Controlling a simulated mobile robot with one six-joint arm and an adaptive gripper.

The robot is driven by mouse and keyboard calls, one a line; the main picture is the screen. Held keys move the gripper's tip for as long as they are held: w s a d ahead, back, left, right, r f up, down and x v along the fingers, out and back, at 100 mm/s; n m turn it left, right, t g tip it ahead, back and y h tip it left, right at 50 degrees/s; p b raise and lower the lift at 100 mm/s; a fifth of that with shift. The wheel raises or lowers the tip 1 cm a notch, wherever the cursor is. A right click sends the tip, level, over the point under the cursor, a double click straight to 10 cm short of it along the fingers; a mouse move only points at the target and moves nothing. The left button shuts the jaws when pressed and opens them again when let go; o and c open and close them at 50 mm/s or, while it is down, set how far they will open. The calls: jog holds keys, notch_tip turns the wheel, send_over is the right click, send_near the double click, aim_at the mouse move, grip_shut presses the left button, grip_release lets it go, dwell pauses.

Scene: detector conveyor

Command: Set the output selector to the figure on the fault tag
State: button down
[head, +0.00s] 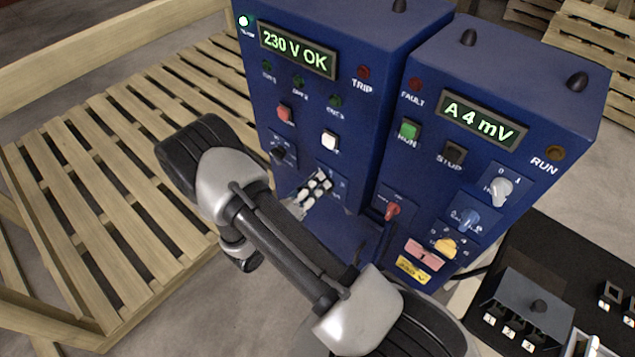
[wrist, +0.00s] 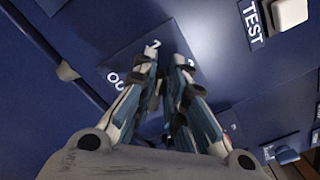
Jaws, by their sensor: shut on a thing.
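My gripper (head: 316,187) is at the lower front of the left blue cabinet. In the wrist view my gripper's fingers (wrist: 168,65) are closed together over a small blue plate (wrist: 118,66) marked "OU…", with a figure like 2 at its top. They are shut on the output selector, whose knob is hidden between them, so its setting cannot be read. On the right cabinet a pink tag (head: 425,254) and a yellow label (head: 413,270) sit low down. Their writing is too small to read, and I cannot tell which is the fault tag.
The left display (head: 297,51) reads "230 V OK", the right display (head: 482,121) "A 4 mV". A white button (head: 329,141) and a dark knob (head: 283,153) are close to my gripper. A red switch (head: 392,210) and yellow knob (head: 446,247) stand to the right.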

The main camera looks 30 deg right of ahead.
jog(key=shift+w+f+n, duration=0.15)
jog(key=shift+f+n, duration=0.05)
jog(key=shift+n, duration=1.2)
jog(key=c, duration=1.6)
grip_release()
jog(key=shift+a, duration=0.1)
jog(key=v, duration=1.2)
